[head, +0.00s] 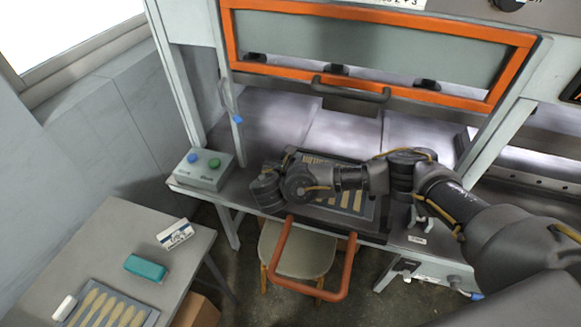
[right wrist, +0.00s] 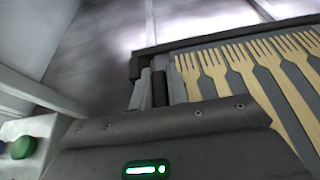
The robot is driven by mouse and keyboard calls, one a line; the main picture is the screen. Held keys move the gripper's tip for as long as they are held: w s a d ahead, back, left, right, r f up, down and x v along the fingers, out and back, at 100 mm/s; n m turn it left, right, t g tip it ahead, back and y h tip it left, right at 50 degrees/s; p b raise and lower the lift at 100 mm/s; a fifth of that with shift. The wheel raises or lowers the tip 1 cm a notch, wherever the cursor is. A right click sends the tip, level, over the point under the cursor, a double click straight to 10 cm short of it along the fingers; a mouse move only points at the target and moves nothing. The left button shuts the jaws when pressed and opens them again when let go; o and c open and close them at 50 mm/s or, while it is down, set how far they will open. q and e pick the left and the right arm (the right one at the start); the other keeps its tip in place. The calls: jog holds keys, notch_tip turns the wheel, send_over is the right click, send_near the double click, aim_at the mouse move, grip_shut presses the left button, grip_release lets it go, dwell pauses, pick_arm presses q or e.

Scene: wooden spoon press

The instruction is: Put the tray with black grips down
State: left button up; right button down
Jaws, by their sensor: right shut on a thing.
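The tray with black grips (head: 370,208) is dark grey and holds a row of wooden forks. In the head view it is at the front of the press bed, partly hidden by my right arm. In the right wrist view the tray (right wrist: 207,89) fills the right side, with a black edge along its far side. My right gripper (right wrist: 152,88) is shut on the tray's left end, at a grip mostly hidden by the gripper body. I cannot tell whether the tray touches the bed. My left gripper is not in view.
The orange-framed press door (head: 375,82) is raised above the bed. A button box (head: 203,170) with blue and green buttons stands left. A stool (head: 297,250) and an orange bar (head: 275,250) are in front. A side table (head: 130,225) carries another tray (head: 148,318) of wooden pieces.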

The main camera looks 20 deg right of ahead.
jog(key=shift+s+r, duration=0.2)
jog(key=shift+s, duration=0.35)
jog(key=shift+d+f, duration=0.1)
jog(key=c, duration=1.5)
grip_release()
jog(key=shift+w+f, duration=0.15)
jog(key=shift+f, duration=0.05)
jog(key=shift+o, duration=0.7)
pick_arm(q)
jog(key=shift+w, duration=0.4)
pick_arm(e)
jog(key=shift+r, duration=0.15)
